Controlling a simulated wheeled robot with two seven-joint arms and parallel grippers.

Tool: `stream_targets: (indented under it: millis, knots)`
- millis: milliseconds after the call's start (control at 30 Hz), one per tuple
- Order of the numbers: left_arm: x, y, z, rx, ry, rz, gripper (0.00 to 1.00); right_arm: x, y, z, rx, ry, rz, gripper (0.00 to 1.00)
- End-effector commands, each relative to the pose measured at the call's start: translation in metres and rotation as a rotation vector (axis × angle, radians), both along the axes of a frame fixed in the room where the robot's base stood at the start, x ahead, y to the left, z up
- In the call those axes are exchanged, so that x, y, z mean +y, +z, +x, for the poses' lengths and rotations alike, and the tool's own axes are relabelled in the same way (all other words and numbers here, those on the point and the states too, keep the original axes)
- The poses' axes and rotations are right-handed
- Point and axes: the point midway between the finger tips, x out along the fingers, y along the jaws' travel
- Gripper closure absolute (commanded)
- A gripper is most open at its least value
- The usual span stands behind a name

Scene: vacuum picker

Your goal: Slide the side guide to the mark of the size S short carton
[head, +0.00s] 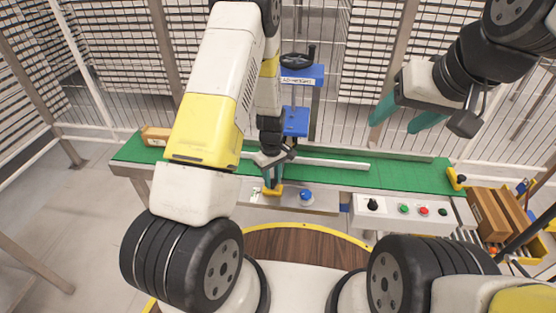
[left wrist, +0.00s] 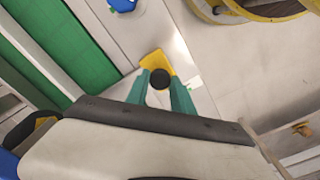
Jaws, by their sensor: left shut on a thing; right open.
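The side guide (head: 335,163) is a pale rail lying lengthwise over the green conveyor belt (head: 400,178) in the head view. A yellow piece (head: 274,190) sits at the conveyor's front edge below it. My left gripper (head: 272,180) reaches down there. In the left wrist view its teal fingers (left wrist: 160,92) are shut on a black knob (left wrist: 160,79) in front of the yellow piece (left wrist: 155,62). The join between knob and guide is hidden. The size marks cannot be read. My right gripper (head: 403,116) is open and empty, raised above the back of the belt.
A blue button (head: 305,195) is just right of my left gripper. A control panel (head: 410,209) with several buttons is further right. A blue post with a handwheel (head: 296,61) stands behind the belt. Cartons lie at the belt's left end (head: 155,136) and lower right (head: 490,213).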

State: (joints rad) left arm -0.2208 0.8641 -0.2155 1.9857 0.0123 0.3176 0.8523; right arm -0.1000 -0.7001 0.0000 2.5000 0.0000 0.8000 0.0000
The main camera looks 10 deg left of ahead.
Motion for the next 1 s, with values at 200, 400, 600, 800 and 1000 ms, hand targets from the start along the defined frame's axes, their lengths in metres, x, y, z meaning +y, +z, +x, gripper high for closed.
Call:
stream_targets:
  millis: [200,400,600,800,1000]
  knots:
    - [-0.001,0.001,0.007,-0.004,-0.001,-0.001,1.0,0.0,0.0,0.0,0.0,0.0,0.0,0.41]
    - [0.0,0.001,0.007,-0.004,-0.001,-0.001,0.5,0.0,0.0,0.0,0.0,0.0,0.0,0.41]
    - [0.0,0.0,0.007,-0.002,0.0,-0.001,0.5,0.0,0.0,0.0,0.0,0.0,0.0,0.41]
    - [0.0,0.009,0.007,-0.004,-0.001,0.0,0.5,0.0,0.0,0.0,0.0,0.0,0.0,0.41]
    - [-0.001,0.043,0.008,-0.006,-0.001,-0.001,0.5,0.0,0.0,0.0,0.0,0.0,0.0,0.41]
